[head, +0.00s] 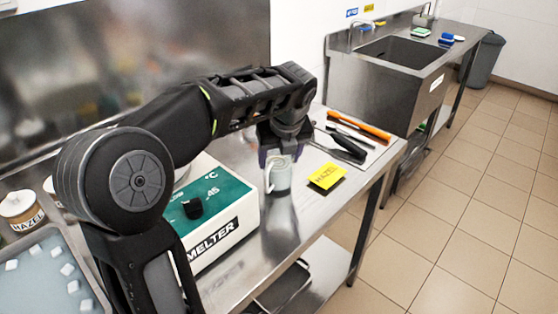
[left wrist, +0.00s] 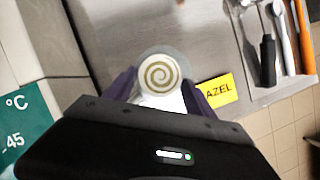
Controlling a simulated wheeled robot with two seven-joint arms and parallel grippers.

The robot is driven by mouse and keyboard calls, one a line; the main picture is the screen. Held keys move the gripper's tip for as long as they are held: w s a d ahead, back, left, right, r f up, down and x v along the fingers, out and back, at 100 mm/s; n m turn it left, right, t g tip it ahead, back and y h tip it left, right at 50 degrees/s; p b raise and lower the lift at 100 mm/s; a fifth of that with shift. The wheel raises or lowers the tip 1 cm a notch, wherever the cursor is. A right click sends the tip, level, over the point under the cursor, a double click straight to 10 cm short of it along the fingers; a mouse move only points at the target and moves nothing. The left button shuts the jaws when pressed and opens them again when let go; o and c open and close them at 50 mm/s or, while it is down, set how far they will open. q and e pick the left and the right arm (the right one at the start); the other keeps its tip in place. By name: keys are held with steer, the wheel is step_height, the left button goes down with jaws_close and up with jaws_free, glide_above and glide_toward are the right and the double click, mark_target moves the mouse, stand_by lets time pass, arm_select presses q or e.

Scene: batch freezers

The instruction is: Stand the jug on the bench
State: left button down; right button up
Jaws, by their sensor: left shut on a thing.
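The jug (head: 279,176) is small and pale, with a handle on its left side. It is upright over the steel bench (head: 292,218), between the melter and the yellow card. My left gripper (head: 275,155) comes down from above and is shut on the jug near its top. In the left wrist view the jug (left wrist: 160,76) shows from above, with a cream and brown swirl inside, between the purple fingers of my left gripper (left wrist: 160,92). The pictures do not clearly show whether its base touches the bench. My right gripper is out of view.
The white and green melter (head: 225,225) stands left of the jug. A yellow HAZEL card (head: 327,176) lies close on its right. Utensils with black and orange handles (head: 358,127) lie behind the card. A tray of white cubes (head: 45,270) and a HAZEL tub (head: 20,210) are at far left.

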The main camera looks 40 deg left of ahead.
arm_select(q)
steer(key=shift+f, duration=0.45)
steer(key=shift+f, duration=0.1)
steer(key=shift+c, duration=1.6)
jaws_free()
steer(key=p+v, duration=0.1)
steer(key=v, duration=1.1)
steer(key=shift+a, duration=0.15)
